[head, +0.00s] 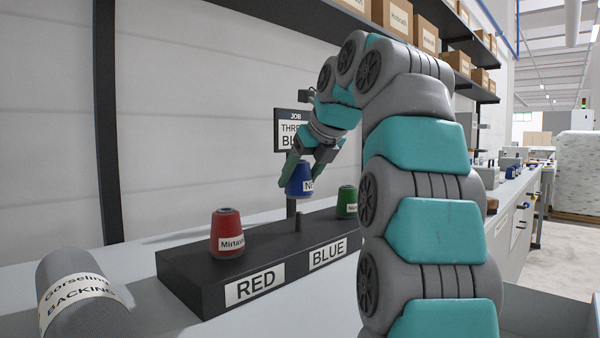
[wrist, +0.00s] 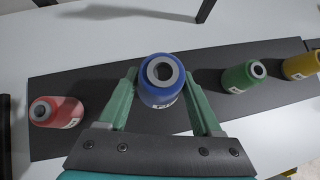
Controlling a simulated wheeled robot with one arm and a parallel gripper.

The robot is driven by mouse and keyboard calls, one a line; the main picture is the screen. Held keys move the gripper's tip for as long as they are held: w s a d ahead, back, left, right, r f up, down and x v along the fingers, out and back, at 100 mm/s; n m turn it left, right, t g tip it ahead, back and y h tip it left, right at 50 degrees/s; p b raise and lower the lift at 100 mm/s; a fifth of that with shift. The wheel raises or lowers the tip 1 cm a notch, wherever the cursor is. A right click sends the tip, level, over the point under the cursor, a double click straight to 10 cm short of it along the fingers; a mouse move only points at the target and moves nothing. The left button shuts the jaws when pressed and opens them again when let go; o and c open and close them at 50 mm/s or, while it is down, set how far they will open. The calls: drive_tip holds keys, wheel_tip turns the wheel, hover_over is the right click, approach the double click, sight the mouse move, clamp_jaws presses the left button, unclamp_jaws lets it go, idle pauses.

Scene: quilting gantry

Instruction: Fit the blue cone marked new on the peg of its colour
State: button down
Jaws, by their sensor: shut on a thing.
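The blue cone (head: 298,181) has a white label of which "NE" shows. My gripper (head: 306,166) is shut on it and holds it upright in the air above the dark rack (head: 190,266). In the wrist view the blue cone (wrist: 161,82) sits between the two green fingers (wrist: 162,98), its grey top ring facing the camera. A short dark peg (head: 298,222) stands bare on the rack behind the BLUE label (head: 328,254), below the cone and apart from it. In the wrist view the peg is hidden.
A red cone (head: 228,233) stands on the rack behind the RED label (head: 255,284). A green cone (head: 347,202) stands to the right, and the wrist view adds a yellow cone (wrist: 301,66). A job sign (head: 291,122) stands behind the rack. A grey backing roll (head: 75,285) lies front left.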

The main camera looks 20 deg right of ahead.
sight(304, 198)
drive_tip(key=shift+f+b, duration=0.45)
drive_tip(key=shift+f, duration=0.55)
drive_tip(key=shift+r+p, duration=0.1)
drive_tip(key=shift+p, duration=1.25)
idle(0.8)
drive_tip(key=shift+f+b, duration=0.3)
drive_tip(key=shift+f, duration=1.65)
idle(0.3)
drive_tip(key=shift+f, duration=0.3)
drive_tip(key=shift+f, duration=0.4)
unclamp_jaws()
